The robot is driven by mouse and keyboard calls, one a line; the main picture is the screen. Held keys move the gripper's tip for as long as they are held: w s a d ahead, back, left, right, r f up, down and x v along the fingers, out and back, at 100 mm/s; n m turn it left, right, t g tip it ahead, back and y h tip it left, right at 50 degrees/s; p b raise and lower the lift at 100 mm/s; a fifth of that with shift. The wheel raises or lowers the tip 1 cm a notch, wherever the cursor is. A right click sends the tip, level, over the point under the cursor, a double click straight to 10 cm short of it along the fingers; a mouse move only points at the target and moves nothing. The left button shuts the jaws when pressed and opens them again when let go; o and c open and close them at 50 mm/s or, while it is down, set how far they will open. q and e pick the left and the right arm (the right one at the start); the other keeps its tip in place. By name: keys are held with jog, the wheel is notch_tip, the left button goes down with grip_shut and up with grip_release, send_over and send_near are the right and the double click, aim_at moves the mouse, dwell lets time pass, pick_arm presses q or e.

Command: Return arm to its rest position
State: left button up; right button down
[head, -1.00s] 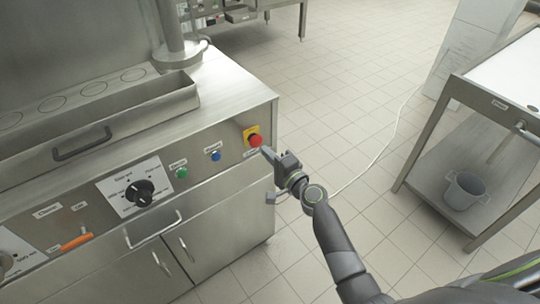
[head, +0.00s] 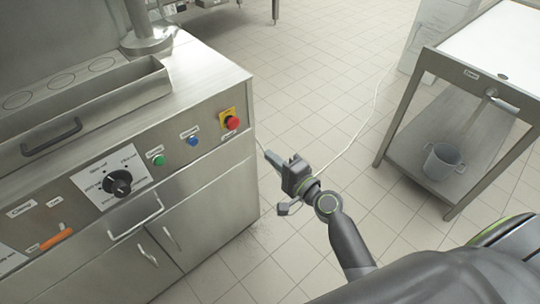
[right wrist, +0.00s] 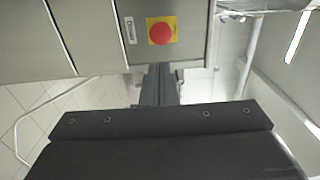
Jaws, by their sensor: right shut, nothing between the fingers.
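My right gripper (head: 271,157) is shut and empty in the head view. It hangs over the tiled floor, to the right of the steel filling machine (head: 215,80) and below its red stop button (head: 232,122). A gap shows between the fingers and the machine's corner. In the right wrist view, the shut fingers (right wrist: 158,84) point toward the machine front, with the red button (right wrist: 160,33) on its yellow plate beyond them. My left gripper is in neither view.
The machine front carries a green button (head: 158,159), a blue button (head: 193,141) and a black dial (head: 117,183). Open floor and a white cable (head: 362,122) lie between.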

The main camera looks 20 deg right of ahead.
dwell(0.3)
jog(key=s+d+f+n+g+h, duration=0.25)
jog(key=s+f, duration=0.25)
jog(key=f, duration=0.6)
jog(key=s+d+f+n+g+h, duration=0.1)
jog(key=s+d+f+g, duration=0.3)
jog(key=f, duration=0.7)
jog(key=s+f+n+g+h, duration=0.2)
jog(key=s+f, duration=0.4)
jog(key=f, duration=0.5)
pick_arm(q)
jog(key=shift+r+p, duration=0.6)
pick_arm(e)
jog(key=s+d+f+n+g+h, duration=0.1)
jog(key=s+f, duration=0.5)
jog(key=s, duration=0.8)
jog(key=s+d+f+n+g, duration=0.3)
jog(key=s+f+n+g, duration=0.3)
jog(key=s, duration=0.9)
jog(key=shift+s+d+f+n+h, duration=0.2)
jog(key=shift+f+n+h, duration=0.15)
jog(key=shift+f+n, duration=0.3)
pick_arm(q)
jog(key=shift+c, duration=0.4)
